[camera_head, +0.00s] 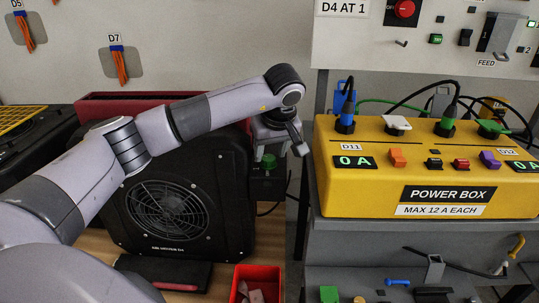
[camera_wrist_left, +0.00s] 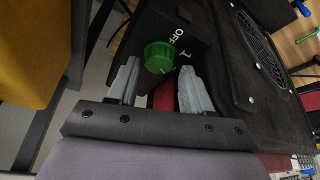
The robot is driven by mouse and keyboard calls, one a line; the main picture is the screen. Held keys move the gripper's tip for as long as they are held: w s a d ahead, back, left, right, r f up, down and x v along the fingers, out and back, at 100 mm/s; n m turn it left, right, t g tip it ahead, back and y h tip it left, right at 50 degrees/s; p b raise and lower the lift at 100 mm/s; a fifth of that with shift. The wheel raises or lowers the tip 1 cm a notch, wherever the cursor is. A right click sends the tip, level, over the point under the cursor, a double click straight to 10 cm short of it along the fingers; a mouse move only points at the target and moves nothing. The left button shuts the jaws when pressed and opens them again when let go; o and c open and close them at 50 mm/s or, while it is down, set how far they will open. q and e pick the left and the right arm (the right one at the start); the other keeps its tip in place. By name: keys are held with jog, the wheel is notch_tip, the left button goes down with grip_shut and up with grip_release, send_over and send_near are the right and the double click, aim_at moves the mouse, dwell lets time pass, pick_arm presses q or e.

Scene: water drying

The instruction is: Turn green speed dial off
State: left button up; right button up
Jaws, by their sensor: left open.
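The green speed dial (camera_wrist_left: 160,57) is on a dark control box (camera_wrist_left: 183,25) on the side of the black fan unit (camera_head: 178,222). In the left wrist view "OFF" and "1" are printed beside it. The dial's green edge also shows in the head view (camera_head: 269,161), partly hidden below my gripper. My left gripper (camera_head: 279,150) is above and close to the dial. In the left wrist view its two grey fingers (camera_wrist_left: 157,85) are apart, with the dial just past the tips, roughly between them. Whether they touch it cannot be seen. My right gripper is out of view.
A yellow power box (camera_head: 425,180) with cables and switches stands close to the right of the gripper. A red bin (camera_head: 247,282) sits in front of the fan unit on the wooden surface. A labelled panel (camera_head: 440,40) hangs at the upper right.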

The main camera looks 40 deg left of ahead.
pick_arm(q)
jog(key=shift+x, duration=1.15)
jog(key=c, duration=0.8)
jog(key=shift+r, duration=0.1)
